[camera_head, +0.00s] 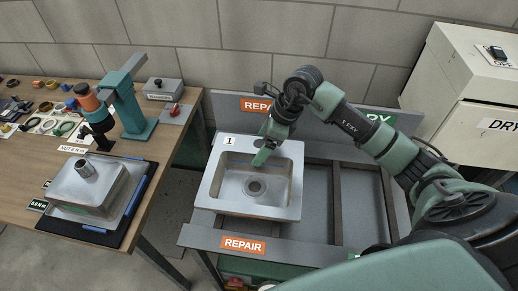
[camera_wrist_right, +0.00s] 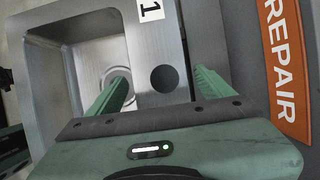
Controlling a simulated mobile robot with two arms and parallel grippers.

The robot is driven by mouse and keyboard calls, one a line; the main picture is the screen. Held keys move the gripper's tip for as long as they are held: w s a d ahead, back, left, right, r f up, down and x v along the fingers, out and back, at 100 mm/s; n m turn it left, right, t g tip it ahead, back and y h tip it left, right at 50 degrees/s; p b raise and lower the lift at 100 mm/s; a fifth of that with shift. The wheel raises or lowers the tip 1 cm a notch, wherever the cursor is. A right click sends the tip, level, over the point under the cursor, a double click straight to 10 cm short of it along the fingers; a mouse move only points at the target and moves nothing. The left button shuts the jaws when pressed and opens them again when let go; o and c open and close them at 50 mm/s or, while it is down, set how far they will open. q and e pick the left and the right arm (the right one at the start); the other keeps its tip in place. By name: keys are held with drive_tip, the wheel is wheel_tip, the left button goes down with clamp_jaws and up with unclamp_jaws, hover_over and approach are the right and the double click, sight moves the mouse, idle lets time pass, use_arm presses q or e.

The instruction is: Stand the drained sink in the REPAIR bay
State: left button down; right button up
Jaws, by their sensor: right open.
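A steel sink (camera_head: 212,186) with a "1" tag sits bowl-down, opening up, in the left bay of the grey rack, between two orange REPAIR signs (camera_head: 243,245). Its drain shows in the bowl, and no water is visible. My right gripper (camera_head: 264,154) is at the sink's back rim. In the right wrist view the gripper (camera_wrist_right: 160,90) is open, one finger on the bowl side and one outside, with the holed rim (camera_wrist_right: 158,48) between them. I cannot tell whether the fingers touch it. My left gripper is not in view.
The rack's right bay (camera_head: 361,205) is empty. A second sink (camera_head: 68,185) lies upside down on a black mat on the wooden bench, beside a green stand (camera_head: 137,112) with an orange tool. A DRY cabinet (camera_head: 480,120) stands at right.

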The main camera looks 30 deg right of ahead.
drive_tip(key=b+v, duration=0.1)
drive_tip(key=v, duration=0.9)
drive_tip(key=shift+f+b, duration=0.1)
drive_tip(key=shift+b, duration=0.25)
